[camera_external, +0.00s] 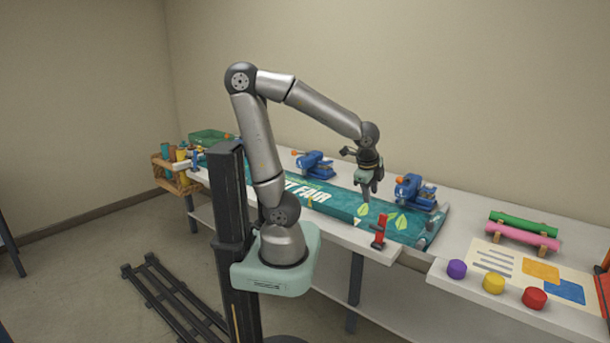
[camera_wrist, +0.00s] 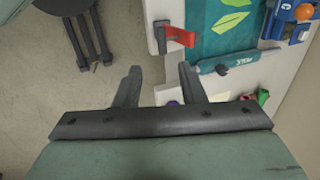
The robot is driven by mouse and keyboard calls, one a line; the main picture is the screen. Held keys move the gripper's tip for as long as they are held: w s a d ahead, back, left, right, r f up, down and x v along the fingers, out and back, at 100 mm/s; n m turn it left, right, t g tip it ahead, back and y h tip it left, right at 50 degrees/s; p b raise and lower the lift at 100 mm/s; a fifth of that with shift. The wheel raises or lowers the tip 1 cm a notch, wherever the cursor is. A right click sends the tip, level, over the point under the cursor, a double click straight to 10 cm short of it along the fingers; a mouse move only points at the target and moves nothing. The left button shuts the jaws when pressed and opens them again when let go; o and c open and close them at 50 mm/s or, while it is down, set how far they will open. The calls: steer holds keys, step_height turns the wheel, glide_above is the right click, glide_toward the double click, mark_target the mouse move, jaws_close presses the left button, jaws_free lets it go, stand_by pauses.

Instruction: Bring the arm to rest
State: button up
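My arm reaches up from its pale green base and bends over the worktable (camera_external: 345,235). My gripper (camera_external: 366,195) points down above the teal banner (camera_external: 335,203), between two blue clamps. In the wrist view my gripper's two fingers (camera_wrist: 160,72) stand apart with nothing held between them. The table's near edge and the floor show beyond them. The gripper appears clear of the banner, though its exact height is hard to tell.
Blue clamps (camera_external: 313,165) (camera_external: 414,193) stand along the banner's far edge. A red upright tool (camera_external: 380,232) is at the near edge. Purple, yellow and red pucks (camera_external: 535,298) and green and pink rolls (camera_external: 522,236) lie at right. A wooden crate (camera_external: 172,176) stands at far left.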

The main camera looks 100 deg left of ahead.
steer(key=shift+d, duration=0.1)
steer(key=s+d+f+n+h, duration=0.1)
steer(key=s+d+n, duration=0.1)
steer(key=d, duration=0.3)
steer(key=s+d+f+n+h, duration=0.2)
steer(key=d+n, duration=0.1)
steer(key=d, duration=0.3)
steer(key=shift+s+d+f+n+g, duration=0.15)
steer(key=shift+d+n+g, duration=0.15)
steer(key=shift+g, duration=0.1)
steer(key=shift+a, duration=0.1)
stand_by(1.1)
